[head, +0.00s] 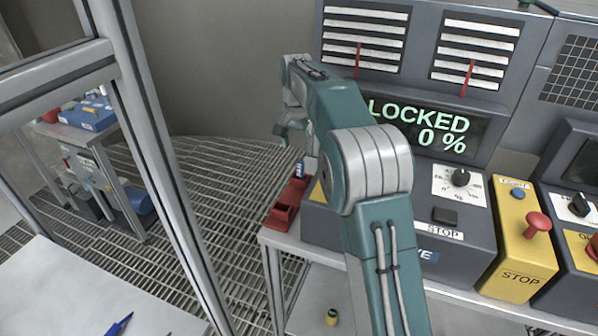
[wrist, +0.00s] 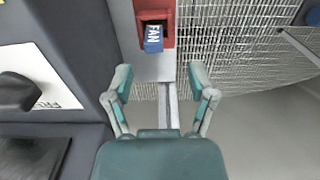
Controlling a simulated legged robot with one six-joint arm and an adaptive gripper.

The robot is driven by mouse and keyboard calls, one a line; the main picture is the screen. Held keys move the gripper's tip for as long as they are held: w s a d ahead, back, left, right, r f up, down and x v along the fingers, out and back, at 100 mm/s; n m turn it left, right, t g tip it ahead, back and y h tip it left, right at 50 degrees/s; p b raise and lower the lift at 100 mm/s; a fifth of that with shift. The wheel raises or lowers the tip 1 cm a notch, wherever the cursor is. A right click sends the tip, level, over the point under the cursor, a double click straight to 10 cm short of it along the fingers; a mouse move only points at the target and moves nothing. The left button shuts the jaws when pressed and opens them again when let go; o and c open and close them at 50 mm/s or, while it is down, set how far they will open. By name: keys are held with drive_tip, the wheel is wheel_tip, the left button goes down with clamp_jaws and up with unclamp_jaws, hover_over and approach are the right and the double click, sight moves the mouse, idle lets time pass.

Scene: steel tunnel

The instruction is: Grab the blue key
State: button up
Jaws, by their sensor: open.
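The blue key (head: 299,170) stands in a red holder (head: 284,213) at the left end of the console ledge. In the wrist view the blue key (wrist: 153,39) shows the word FAN and sits in a slot of the red holder (wrist: 154,6). My gripper (head: 296,143) is above and close to the key in the head view. In the wrist view my gripper (wrist: 160,76) is open, with nothing between its fingers. The key lies beyond the fingertips, slightly left of their middle. My arm hides part of the console.
A metal post (head: 165,150) stands left. Open grating (head: 225,190) lies between post and console. A blue pen-like object (head: 119,324) lies on a white surface.

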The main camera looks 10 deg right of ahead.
sight(300, 161)
wheel_tip(300, 161, down, 3)
drive_tip(key=shift+r, duration=0.15)
drive_tip(key=f, duration=0.5)
drive_tip(key=shift+d+f, duration=0.4)
clamp_jaws()
